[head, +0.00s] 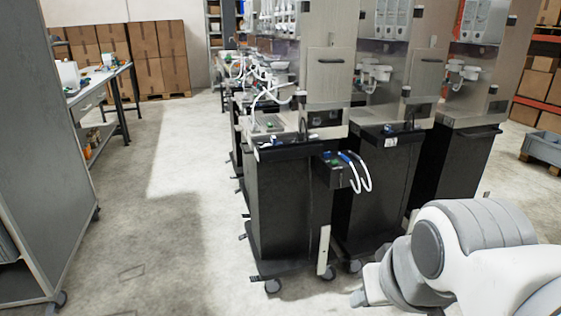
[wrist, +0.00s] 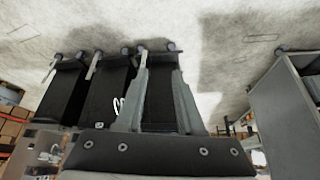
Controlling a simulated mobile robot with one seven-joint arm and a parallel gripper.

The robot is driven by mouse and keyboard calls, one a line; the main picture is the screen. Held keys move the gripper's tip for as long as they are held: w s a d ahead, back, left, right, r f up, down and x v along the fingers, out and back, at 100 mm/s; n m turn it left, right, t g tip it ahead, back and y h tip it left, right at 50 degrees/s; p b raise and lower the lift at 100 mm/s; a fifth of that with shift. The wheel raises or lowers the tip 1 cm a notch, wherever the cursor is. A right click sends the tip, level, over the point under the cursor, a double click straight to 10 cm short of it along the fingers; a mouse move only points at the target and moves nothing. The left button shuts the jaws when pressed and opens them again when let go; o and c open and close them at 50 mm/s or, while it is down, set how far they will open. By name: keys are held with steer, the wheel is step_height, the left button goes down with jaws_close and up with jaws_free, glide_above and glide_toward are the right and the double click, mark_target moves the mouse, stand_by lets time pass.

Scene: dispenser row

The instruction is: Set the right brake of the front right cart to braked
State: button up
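Three black carts stand side by side in the front row: the nearest (head: 280,205), a middle one (head: 385,190) and the rightmost (head: 455,165), partly behind it. I cannot tell for sure which is the front right cart. The nearest has a left caster (head: 272,286), a small dark pedal (head: 256,278), a right caster (head: 329,273) and a pale upright bar (head: 323,250). The brake settings are too small to read. In the wrist view, the carts (wrist: 108,90) appear upside down. My gripper (wrist: 160,72) is open and empty, its fingers overlapping the nearest cart in that view.
A grey cabinet (head: 35,170) on casters stands at the left, with a workbench (head: 100,85) behind it. The concrete floor (head: 170,240) between cabinet and carts is clear. A black box with white hoses (head: 358,170) juts from the nearest cart. My arm fills the lower right.

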steer(key=shift+r, duration=0.3)
steer(key=shift+c, duration=1.2)
step_height(320, 180, up, 15)
steer(key=p, duration=1.5)
jaws_close()
steer(key=shift+f, duration=0.1)
steer(key=shift+w, duration=0.15)
